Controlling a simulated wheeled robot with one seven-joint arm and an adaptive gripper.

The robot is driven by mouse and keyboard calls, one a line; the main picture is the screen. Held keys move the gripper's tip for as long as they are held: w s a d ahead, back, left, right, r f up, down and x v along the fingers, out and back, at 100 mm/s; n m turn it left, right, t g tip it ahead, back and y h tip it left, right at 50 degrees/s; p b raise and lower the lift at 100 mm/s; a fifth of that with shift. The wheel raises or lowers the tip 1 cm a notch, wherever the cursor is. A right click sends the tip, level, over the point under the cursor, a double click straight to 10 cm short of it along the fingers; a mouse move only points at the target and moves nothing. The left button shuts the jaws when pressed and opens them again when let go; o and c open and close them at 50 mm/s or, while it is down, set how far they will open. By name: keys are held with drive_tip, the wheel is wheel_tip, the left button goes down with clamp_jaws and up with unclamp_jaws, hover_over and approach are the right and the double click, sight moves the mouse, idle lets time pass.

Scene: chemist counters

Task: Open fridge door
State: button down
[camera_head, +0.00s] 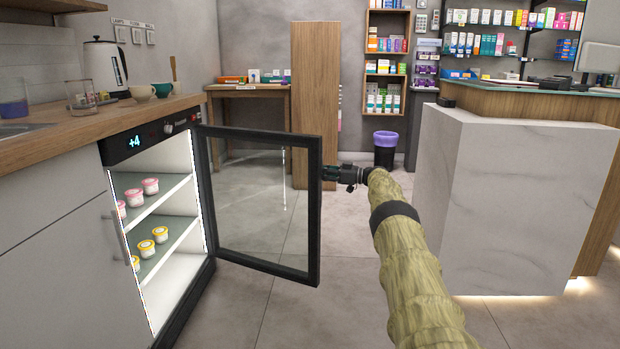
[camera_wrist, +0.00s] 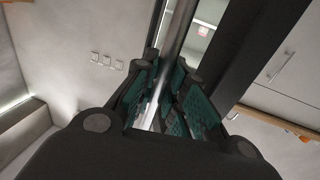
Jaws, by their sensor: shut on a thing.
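The small fridge is built in under the wooden counter at the left. Its glass door (camera_head: 250,200) with a black frame stands wide open, swung out to the right. The lit inside shows shelves (camera_head: 160,245) with several small cups. My gripper (camera_head: 332,173) is at the free edge of the door. In the wrist view my gripper (camera_wrist: 168,105) has its teal-padded fingers closed around a metal bar handle (camera_wrist: 178,35). The dark door frame (camera_wrist: 245,45) runs beside the handle. In the head view the handle is hidden behind the door frame.
A marble-faced counter (camera_head: 515,200) stands to the right of my arm. A dark bin (camera_head: 385,155) and a tall wooden panel (camera_head: 315,110) stand behind the door. A kettle (camera_head: 105,65) and cups stand on the left wooden counter. The floor (camera_head: 345,310) in front of the door is clear.

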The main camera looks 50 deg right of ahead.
drive_tip(key=shift+s+d+f, duration=0.1)
drive_tip(key=shift+s+d, duration=0.1)
drive_tip(key=c, duration=1.5)
unclamp_jaws()
drive_tip(key=shift+d, duration=0.15)
drive_tip(key=shift+o, duration=0.2)
drive_tip(key=d+f+v, duration=0.1)
drive_tip(key=v, duration=1)
drive_tip(key=shift+w+d, duration=0.15)
drive_tip(key=shift+d, duration=0.1)
